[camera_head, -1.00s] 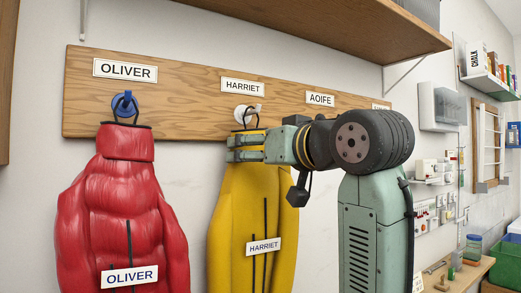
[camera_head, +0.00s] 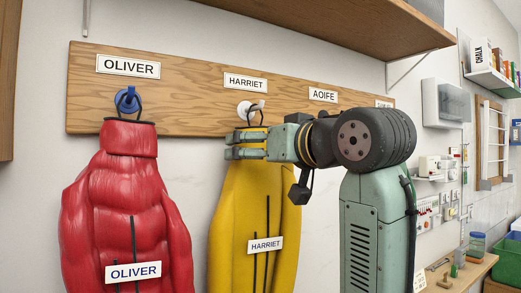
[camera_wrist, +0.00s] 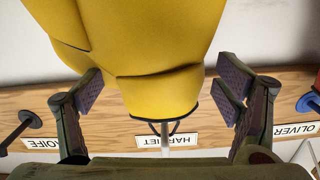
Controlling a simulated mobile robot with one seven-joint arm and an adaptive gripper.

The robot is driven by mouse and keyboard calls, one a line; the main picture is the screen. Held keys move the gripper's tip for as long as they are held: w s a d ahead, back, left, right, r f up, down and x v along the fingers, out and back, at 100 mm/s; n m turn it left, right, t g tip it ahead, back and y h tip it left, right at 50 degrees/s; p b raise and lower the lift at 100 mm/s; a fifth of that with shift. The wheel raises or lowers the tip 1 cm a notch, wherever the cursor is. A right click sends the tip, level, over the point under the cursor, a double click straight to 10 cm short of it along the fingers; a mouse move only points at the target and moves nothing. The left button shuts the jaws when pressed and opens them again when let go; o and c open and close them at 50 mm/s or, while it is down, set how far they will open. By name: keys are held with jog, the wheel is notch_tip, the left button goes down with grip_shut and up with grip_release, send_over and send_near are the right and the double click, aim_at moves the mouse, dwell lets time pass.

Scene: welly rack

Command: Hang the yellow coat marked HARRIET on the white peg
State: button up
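The yellow coat (camera_head: 228,215) with the HARRIET tag (camera_head: 265,245) hangs upright below the white peg (camera_head: 245,109) on the wooden board. Its dark loop (camera_head: 257,113) rises from the collar and appears to pass over the peg. In the wrist view the yellow collar (camera_wrist: 158,90) lies between my fingers, with the loop (camera_wrist: 152,128) at the pale peg stem (camera_wrist: 165,142). My gripper (camera_wrist: 160,92) is open, with a gap to the collar on each side. In the head view my gripper (camera_head: 244,146) covers part of the collar.
A red coat (camera_head: 125,205) marked OLIVER hangs on a blue peg (camera_head: 127,99) to the left. A wooden shelf (camera_head: 330,25) juts out above the board. A dark peg (camera_wrist: 30,119) by the AOIFE label is bare in the wrist view. A workbench (camera_head: 465,275) stands at the right.

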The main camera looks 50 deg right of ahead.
jog(key=shift+o, duration=0.4)
jog(key=shift+s, duration=0.15)
jog(key=v, duration=1.1)
jog(key=shift+s, duration=0.4)
jog(key=shift+a, duration=0.1)
